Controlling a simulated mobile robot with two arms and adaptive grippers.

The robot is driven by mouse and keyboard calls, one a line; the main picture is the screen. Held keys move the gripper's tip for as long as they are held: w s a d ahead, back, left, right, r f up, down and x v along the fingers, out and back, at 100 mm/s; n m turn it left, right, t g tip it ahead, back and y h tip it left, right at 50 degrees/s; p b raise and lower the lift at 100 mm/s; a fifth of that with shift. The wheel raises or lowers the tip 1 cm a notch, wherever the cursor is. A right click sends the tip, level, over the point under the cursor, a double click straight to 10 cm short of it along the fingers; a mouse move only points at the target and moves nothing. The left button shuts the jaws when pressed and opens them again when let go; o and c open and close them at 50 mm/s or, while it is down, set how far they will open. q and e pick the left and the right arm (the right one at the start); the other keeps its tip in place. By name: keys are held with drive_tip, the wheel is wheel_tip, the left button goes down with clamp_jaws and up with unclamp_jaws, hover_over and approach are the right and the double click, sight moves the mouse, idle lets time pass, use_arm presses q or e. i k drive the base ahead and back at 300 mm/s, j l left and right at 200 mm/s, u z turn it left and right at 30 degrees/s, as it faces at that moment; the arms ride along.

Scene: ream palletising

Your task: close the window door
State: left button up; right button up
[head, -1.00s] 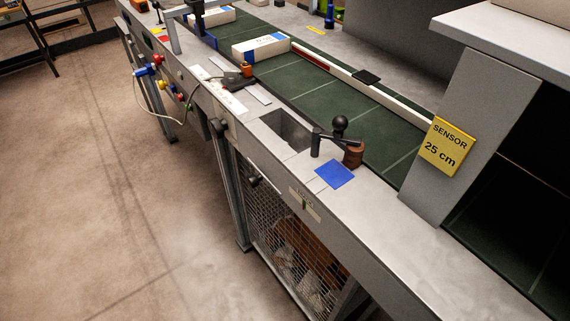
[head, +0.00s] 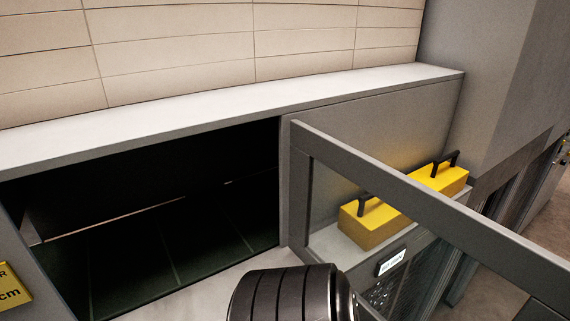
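The window door (head: 430,205) is a grey frame around a clear pane. It stands open, swung out from the wall towards me, and its far end runs out of view at the lower right. Its upright on the hinge side (head: 297,195) is beside the right edge of a dark opening (head: 150,210). The opening is uncovered, with a dark green surface inside. A dark ribbed cylinder, which looks like part of my arm, shows at the bottom middle in front of the door's lower part. Neither gripper's fingers show.
A pale ledge (head: 230,108) runs above the opening, with a tan panelled wall (head: 270,40) behind it. Yellow blocks with black handles (head: 370,228) sit behind the door, partly seen through the pane. A yellow sign (head: 10,288) is at the left edge.

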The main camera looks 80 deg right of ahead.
sight(540, 273)
drive_tip(key=k+j+z, duration=0.35)
drive_tip(key=k+z, duration=0.4)
drive_tip(key=l+z, duration=0.35)
drive_tip(key=l, duration=0.8)
drive_tip(key=k, duration=0.05)
